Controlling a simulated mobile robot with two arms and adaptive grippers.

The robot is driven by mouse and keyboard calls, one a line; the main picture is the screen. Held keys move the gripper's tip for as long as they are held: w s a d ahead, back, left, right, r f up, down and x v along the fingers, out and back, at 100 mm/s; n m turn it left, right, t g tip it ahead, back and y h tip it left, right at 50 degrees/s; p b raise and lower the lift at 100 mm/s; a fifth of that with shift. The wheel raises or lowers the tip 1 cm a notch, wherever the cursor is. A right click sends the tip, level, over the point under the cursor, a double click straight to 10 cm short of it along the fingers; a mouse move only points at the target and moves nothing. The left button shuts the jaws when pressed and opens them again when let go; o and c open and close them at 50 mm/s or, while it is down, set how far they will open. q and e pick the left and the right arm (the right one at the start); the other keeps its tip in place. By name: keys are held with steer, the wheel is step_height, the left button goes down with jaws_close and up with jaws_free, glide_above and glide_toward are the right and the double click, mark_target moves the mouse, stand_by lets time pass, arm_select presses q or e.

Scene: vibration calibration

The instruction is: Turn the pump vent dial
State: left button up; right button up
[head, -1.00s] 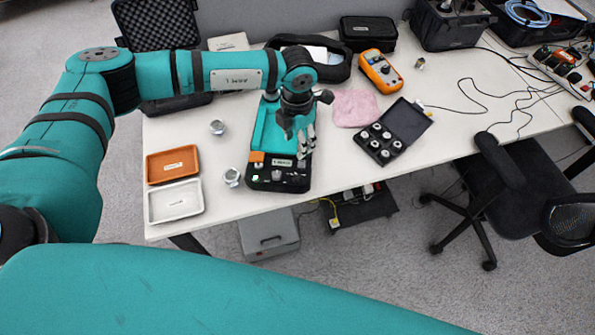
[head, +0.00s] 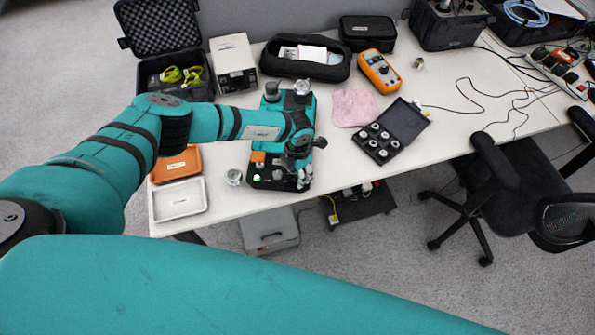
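The teal and black pump unit (head: 270,104) stands on the table in the middle of the head view. Its black front panel (head: 272,186) carries a green part at the left and several small light knobs. My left gripper (head: 301,174) points down at the right part of this panel. The gripper and wrist hide part of the panel, and I cannot make out which knob is the vent dial. I cannot tell whether the fingers touch a knob or how far apart they are. My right gripper is not in view.
An orange tray (head: 190,154) and a white tray (head: 180,202) lie left of the unit, beside a metal fitting (head: 234,177). A pink cloth (head: 354,107), an orange multimeter (head: 379,71) and a black case of weights (head: 406,121) lie to the right. A grey instrument box (head: 232,62) stands behind.

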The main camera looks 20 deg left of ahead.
arm_select(q)
steer(key=shift+c, duration=0.8)
jaws_close()
